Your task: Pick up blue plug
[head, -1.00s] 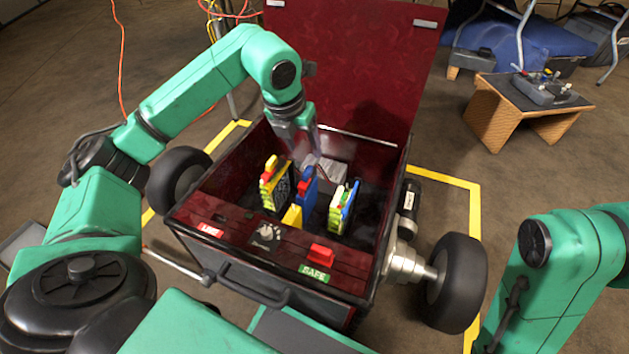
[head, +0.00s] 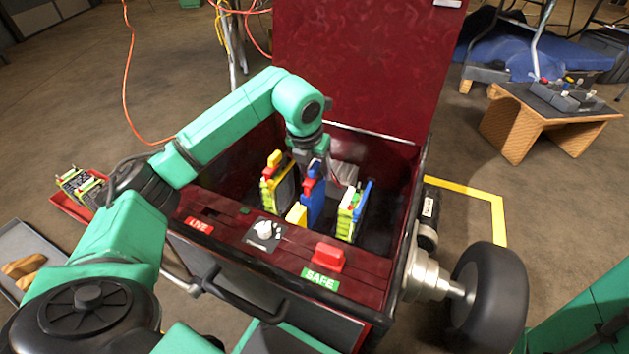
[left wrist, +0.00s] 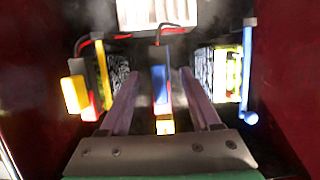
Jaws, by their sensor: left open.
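The blue plug (head: 312,205) stands upright in the dark red open box, between two battery-like blocks, with red on its top. In the left wrist view the blue plug (left wrist: 160,88) shows between the two fingers, with a gap on each side. My left gripper (head: 312,168) is above the plug, pointing down into the box, and is open; in the left wrist view its fingers (left wrist: 159,76) are spread. Its fingertips are hard to make out in the head view. My right gripper is out of view; only part of the right arm shows at the right edge.
A yellow-topped block (head: 275,180) stands left of the plug and a white-and-blue-edged block (head: 350,212) right of it. A yellow piece (head: 296,214) is in front. The box's front panel carries a red switch (head: 329,257) and a knob (head: 264,229). The raised lid (head: 350,70) stands behind.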

